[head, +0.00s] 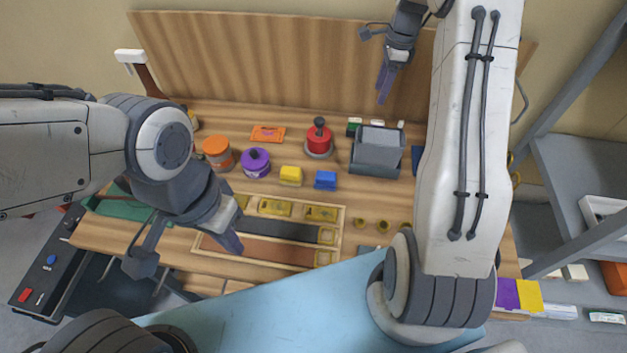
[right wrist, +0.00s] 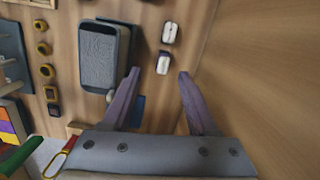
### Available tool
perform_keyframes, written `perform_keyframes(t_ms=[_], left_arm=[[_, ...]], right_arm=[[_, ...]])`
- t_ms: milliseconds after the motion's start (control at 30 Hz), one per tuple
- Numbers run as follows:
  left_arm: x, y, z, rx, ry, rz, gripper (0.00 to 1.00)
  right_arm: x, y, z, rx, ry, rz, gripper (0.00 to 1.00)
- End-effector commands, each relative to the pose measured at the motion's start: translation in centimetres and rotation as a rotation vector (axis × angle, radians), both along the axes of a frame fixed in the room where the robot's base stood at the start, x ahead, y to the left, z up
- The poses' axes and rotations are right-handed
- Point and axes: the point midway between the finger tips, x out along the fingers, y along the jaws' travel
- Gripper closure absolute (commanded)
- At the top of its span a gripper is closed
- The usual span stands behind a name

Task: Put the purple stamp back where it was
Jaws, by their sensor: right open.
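A round purple item (head: 255,162) with a dark knob stands on the wooden bench, between an orange can and a yellow block. A small white-topped piece with a dark, maybe purple, side (right wrist: 163,63) stands beside the grey tray in the right wrist view. I cannot tell for sure which is the purple stamp. My right gripper (head: 384,86) is above the back right of the bench; in its wrist view its fingers (right wrist: 155,88) are apart with nothing between them. My left gripper (head: 234,243) is over the front slotted rack; its opening is unclear.
A grey tray (head: 377,151), a red knobbed item (head: 319,139), an orange can (head: 217,152), a yellow block (head: 290,175) and a blue block (head: 325,179) stand on the bench. A wooden rack (head: 335,245) lies in front. A tall wooden board (head: 280,60) closes the back.

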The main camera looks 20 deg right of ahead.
Motion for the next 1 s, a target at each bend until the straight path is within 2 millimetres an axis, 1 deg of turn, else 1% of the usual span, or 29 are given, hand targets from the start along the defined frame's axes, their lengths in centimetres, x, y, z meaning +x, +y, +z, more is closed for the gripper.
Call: perform_keyframes(t_ms=[33, 67, 100, 167, 200, 267, 300, 367, 400, 467, 500, 600, 633, 700, 733, 800, 1000], left_arm=[[0.0, 0.0, 0.0, 0.000, 0.000, 0.000, 1.00], [0.0, 0.0, 0.0, 0.000, 0.000, 0.000, 1.00], [0.0, 0.0, 0.0, 0.000, 0.000, 0.000, 1.00], [0.0, 0.0, 0.0, 0.000, 0.000, 0.000, 1.00], [0.0, 0.0, 0.0, 0.000, 0.000, 0.000, 1.00], [0.0, 0.0, 0.0, 0.000, 0.000, 0.000, 1.00], [0.0, 0.0, 0.0, 0.000, 0.000, 0.000, 1.00], [0.0, 0.0, 0.0, 0.000, 0.000, 0.000, 1.00], [0.0, 0.0, 0.0, 0.000, 0.000, 0.000, 1.00], [0.0, 0.0, 0.0, 0.000, 0.000, 0.000, 1.00], [0.0, 0.0, 0.0, 0.000, 0.000, 0.000, 1.00], [0.0, 0.0, 0.0, 0.000, 0.000, 0.000, 1.00], [0.0, 0.0, 0.0, 0.000, 0.000, 0.000, 1.00], [0.0, 0.0, 0.0, 0.000, 0.000, 0.000, 1.00], [0.0, 0.0, 0.0, 0.000, 0.000, 0.000, 1.00], [0.0, 0.0, 0.0, 0.000, 0.000, 0.000, 1.00], [0.0, 0.0, 0.0, 0.000, 0.000, 0.000, 1.00]], right_arm=[[-0.2, 3.3, 1.3, -0.006, -0.012, 0.121, 0.41], [-0.6, 5.4, 1.9, -0.012, -0.019, 0.212, 0.41], [-1.4, 8.6, 2.9, -0.019, -0.032, 0.353, 0.41], [-3.6, 13.9, 4.3, -0.029, -0.050, 0.603, 0.41], [-5.6, 17.3, 5.2, -0.037, -0.067, 0.785, 0.41], [-9.3, 21.7, 6.2, -0.046, -0.090, 1.058, 0.41], [-12.0, 24.2, 6.6, -0.052, -0.106, 1.238, 0.41], [-16.2, 27.1, 7.1, -0.057, -0.131, 1.503, 0.41], [-19.1, 28.5, 7.1, -0.061, -0.148, 1.669, 0.41], [-23.0, 29.8, 7.0, -0.065, -0.170, 1.898, 0.41], [-25.2, 30.3, 6.8, -0.067, -0.184, 2.034, 0.41], [-29.6, 30.6, 6.2, -0.068, -0.211, 2.299, 0.41], [-30.5, 30.5, 6.0, -0.068, -0.218, 2.358, 0.41], [-32.0, 30.4, 5.7, -0.068, -0.229, 2.457, 0.41], [-32.4, 30.8, 5.6, -0.069, -0.233, 2.484, 0.41], [-32.9, 30.8, 5.5, -0.067, -0.236, 2.520, 0.41], [-33.0, 30.8, 5.4, -0.067, -0.235, 2.525, 0.41]])
